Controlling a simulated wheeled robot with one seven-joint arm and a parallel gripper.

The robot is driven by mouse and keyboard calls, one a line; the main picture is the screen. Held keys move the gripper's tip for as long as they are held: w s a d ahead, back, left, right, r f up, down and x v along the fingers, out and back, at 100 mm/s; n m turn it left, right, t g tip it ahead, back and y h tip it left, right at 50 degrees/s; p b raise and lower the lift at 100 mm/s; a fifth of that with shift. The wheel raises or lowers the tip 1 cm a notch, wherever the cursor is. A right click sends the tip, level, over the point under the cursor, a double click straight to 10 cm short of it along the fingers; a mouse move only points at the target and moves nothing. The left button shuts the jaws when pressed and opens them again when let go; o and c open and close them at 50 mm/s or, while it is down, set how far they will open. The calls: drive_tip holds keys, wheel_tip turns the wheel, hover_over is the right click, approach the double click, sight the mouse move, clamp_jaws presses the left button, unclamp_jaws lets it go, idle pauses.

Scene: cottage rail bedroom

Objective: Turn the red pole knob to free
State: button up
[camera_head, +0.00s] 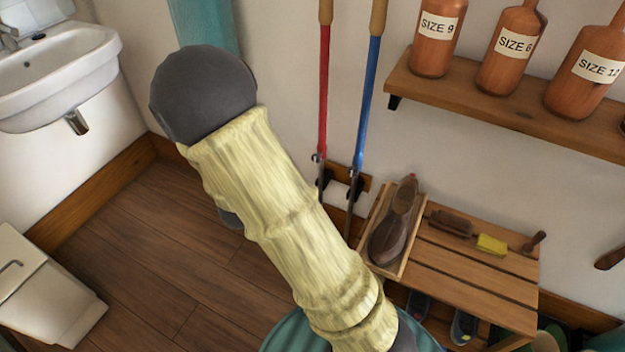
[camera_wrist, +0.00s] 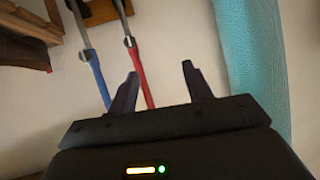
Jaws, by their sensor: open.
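The red pole (camera_head: 324,90) leans against the wall in the head view, left of a blue pole (camera_head: 370,90). Its small grey knob (camera_head: 318,158) sits at the lower end of the red tube, where a thin metal shaft starts. The knob's setting is too small to read.
The blue pole (camera_wrist: 96,75) stands close beside the red one. A wooden bench (camera_head: 480,285) with a shoe (camera_head: 395,225) and brushes is to the right, below a shelf (camera_head: 500,110) of labelled wooden forms. A teal post (camera_wrist: 255,60) stands near my gripper.

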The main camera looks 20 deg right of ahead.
sight(315, 160)
wheel_tip(315, 160, down, 11)
drive_tip(key=s+d+m+t+h+b, duration=0.1)
drive_tip(key=s+m+h+b, duration=0.1)
drive_tip(key=h+b, duration=0.5)
drive_tip(key=b, duration=0.5)
drive_tip(key=shift+s+d, duration=0.15)
drive_tip(key=shift+s, duration=0.05)
drive_tip(key=shift+r, duration=0.1)
drive_tip(key=b+x, duration=0.6)
drive_tip(key=x, duration=1)
drive_tip(key=shift+w+d, duration=0.1)
drive_tip(key=shift+d, duration=0.05)
drive_tip(key=shift+w+d, duration=0.4)
drive_tip(key=shift+d, duration=0.05)
